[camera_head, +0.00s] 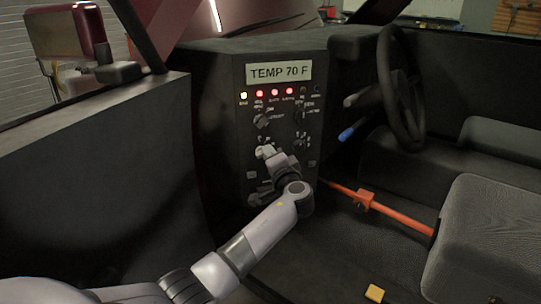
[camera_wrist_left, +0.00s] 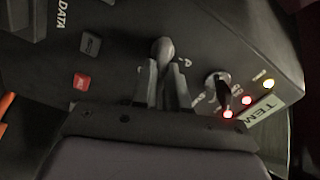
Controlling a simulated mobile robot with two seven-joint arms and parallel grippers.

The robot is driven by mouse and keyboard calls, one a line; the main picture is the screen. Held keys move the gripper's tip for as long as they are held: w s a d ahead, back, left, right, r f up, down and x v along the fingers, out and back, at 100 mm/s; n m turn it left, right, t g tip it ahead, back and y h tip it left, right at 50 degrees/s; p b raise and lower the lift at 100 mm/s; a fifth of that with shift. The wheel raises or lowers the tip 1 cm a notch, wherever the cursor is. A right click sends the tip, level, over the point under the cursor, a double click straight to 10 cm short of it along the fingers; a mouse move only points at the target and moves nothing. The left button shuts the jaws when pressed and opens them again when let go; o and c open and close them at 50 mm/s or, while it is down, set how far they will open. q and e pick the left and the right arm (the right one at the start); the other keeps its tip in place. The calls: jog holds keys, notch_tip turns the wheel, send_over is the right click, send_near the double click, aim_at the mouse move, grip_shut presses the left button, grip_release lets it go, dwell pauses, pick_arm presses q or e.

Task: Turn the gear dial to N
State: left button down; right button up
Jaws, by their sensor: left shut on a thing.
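A dark control panel (camera_head: 245,130) stands in the middle of the head view. My left gripper (camera_head: 263,153) reaches its left side below the upper-left dial (camera_head: 262,121). In the left wrist view my left gripper (camera_wrist_left: 167,75) is shut on a rounded dial knob (camera_wrist_left: 164,47), with one finger on each side. The gripped dial is mostly hidden in the head view. Its labels and pointer setting are too small or covered to read, so I cannot tell whether it points to N. The upper-left dial also shows beside the gripper in the left wrist view (camera_wrist_left: 218,90).
The display (camera_head: 279,73) reads TEMP 70 F above a row of lit lights (camera_head: 274,92). A steering wheel (camera_head: 402,90), a seat (camera_head: 490,235) and an orange bar (camera_head: 395,214) are to the right. A yellow block (camera_head: 374,293) lies on the floor.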

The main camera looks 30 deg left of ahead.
pick_arm(q)
jog(key=shift+f, duration=0.15)
jog(key=c, duration=1.2)
grip_release()
pick_arm(e)
jog(key=shift+a, duration=0.1)
pick_arm(q)
jog(key=shift+o, duration=0.2)
jog(key=v, duration=0.7)
jog(key=shift+p, duration=0.45)
pick_arm(e)
jog(key=shift+s+d+f, duration=0.15)
jog(key=shift+s+d, duration=0.05)
jog(key=shift+d, duration=0.15)
pick_arm(q)
jog(key=shift+d, duration=0.1)
pick_arm(e)
jog(key=shift+s, duration=0.1)
pick_arm(q)
jog(key=shift+s, duration=0.1)
